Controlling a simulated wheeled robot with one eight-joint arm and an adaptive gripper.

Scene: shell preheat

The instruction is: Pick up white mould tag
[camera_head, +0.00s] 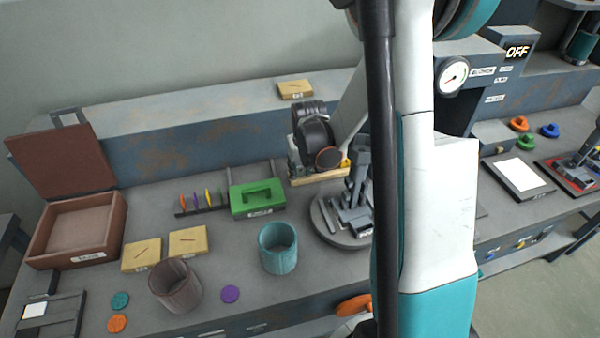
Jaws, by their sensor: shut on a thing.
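My gripper (316,142) is the dark rounded end of my arm, left of my upright column, over the back of the bench. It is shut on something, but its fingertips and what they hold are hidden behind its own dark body. I cannot make out a white mould tag there. A low rack (199,210) left of it carries small upright orange, purple and yellow pieces; I see no white one among them. A small white plate (35,310) lies in a dark holder at the lower left; I cannot tell what it is.
A green box (257,198), a teal cup (278,248) and a round turntable (330,231) with a dark fixture stand near my gripper. A brown cup (175,285), wooden plates (188,241) and an open brown box (118,226) stand left. My column hides the bench's middle right.

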